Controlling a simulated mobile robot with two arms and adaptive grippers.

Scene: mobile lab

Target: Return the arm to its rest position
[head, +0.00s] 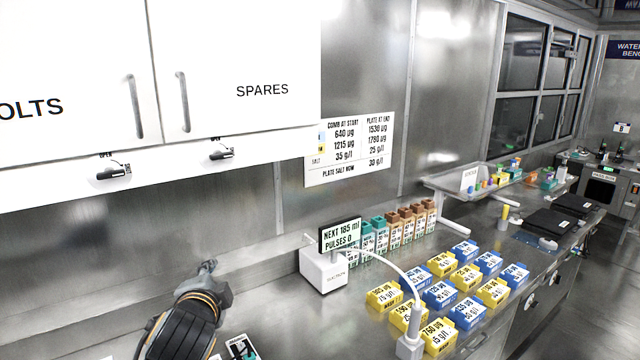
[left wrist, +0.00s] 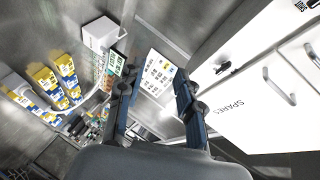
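My left arm comes in from the lower left of the head view, and its gripper (head: 208,266) is raised in front of the steel back wall, left of the white dispenser box. In the left wrist view the two dark fingers of the gripper (left wrist: 155,80) stand apart with nothing held between them. My right gripper is in neither view.
A white dispenser (head: 323,272) with a display and hose stands on the steel bench. Yellow and blue labelled blocks (head: 440,293) and a row of teal and brown bottles (head: 400,228) are to its right. White cabinets (head: 240,60) hang above the arm.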

